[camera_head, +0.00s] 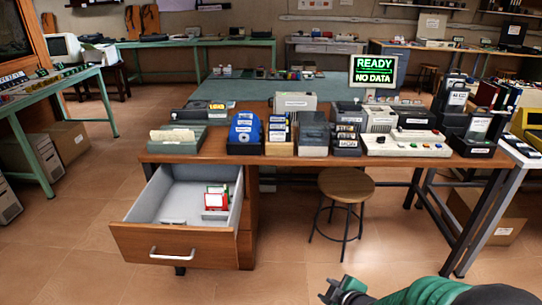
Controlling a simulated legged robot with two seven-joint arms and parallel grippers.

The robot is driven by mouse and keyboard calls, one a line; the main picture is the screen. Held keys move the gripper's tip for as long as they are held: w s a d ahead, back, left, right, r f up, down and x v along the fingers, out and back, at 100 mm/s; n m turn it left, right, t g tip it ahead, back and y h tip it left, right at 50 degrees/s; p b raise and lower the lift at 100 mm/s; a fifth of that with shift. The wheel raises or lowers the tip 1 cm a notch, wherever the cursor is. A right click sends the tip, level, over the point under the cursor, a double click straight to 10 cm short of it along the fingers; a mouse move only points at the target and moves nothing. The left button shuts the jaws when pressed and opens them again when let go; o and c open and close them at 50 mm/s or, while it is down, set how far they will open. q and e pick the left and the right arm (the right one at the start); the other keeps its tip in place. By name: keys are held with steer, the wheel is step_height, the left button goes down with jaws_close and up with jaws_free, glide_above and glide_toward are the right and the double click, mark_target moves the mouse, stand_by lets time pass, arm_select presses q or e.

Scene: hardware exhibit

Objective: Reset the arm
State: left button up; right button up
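My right gripper (332,289) shows at the bottom edge, right of centre, on my green arm that comes in from the lower right. It is over the floor, in front of the desk and apart from it. It is small and partly cut off by the frame, so I cannot tell whether its fingers are open or shut. No object shows in it. My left gripper is not in view.
A wooden desk (400,161) bears several boxes and devices. Its drawer (190,246) is pulled out, with small red (215,202) and green items inside. A round stool (345,185) stands in front. The near floor is clear.

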steer(key=s+d+r+m+g+h+p, duration=0.1)
steer(key=s+d+m+g, duration=0.15)
steer(key=s+m, duration=0.5)
steer(key=s+d+r+m+g+h+p, duration=0.15)
steer(key=s+m+g, duration=0.3)
steer(key=s, duration=0.65)
step_height(320, 180, up, 23)
steer(key=p, duration=2.3)
steer(key=shift+w+t, duration=0.2)
steer(key=shift+t, duration=0.2)
steer(key=shift+a, duration=0.1)
